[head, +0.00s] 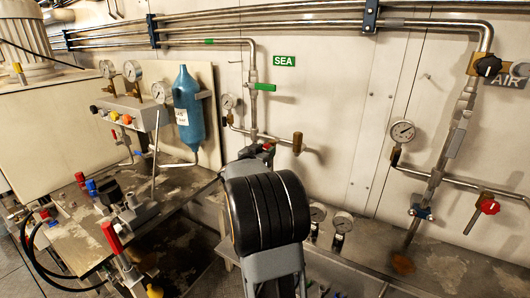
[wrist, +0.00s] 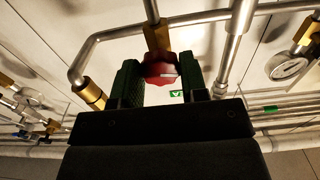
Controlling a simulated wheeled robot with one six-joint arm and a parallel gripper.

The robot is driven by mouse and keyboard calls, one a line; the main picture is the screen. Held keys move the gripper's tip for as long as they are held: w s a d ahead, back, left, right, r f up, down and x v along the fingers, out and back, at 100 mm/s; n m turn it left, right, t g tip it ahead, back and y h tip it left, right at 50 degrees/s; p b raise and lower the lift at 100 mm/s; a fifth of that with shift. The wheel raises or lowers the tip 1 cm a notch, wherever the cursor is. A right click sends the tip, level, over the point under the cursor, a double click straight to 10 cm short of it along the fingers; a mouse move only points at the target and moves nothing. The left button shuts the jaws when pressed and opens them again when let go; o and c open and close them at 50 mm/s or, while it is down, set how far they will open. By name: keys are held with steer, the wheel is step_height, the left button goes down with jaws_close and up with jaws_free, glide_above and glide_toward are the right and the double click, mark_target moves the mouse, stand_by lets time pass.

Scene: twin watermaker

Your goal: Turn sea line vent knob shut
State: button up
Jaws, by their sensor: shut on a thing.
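The red vent knob (wrist: 160,66) sits on a brass fitting (wrist: 157,37) in the wrist view. My gripper (wrist: 161,77) has its two green fingers on either side of the knob and is shut on it. A small white mark shows on the knob's face. In the head view the green SEA sign (head: 284,61) marks the sea line (head: 253,95), and a bit of red (head: 267,147) shows at its lower end. My black wrist link hides most of the gripper there.
A green-handled valve (head: 264,87) and a pressure gauge (head: 229,101) are above my gripper on the sea line. A brass pipe end (head: 297,143) is to the right. A blue bottle (head: 188,108) stands left; a red knob (head: 488,206) is far right.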

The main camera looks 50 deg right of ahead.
steer(key=c, duration=0.4)
steer(key=shift+o, duration=0.2)
steer(key=shift+m, duration=0.3)
steer(key=shift+w+m+b, duration=0.1)
steer(key=shift+m+b, duration=4.55)
steer(key=shift+m, duration=2.75)
steer(key=shift+r+m, duration=0.1)
steer(key=shift+m, duration=0.2)
steer(key=o, duration=0.9)
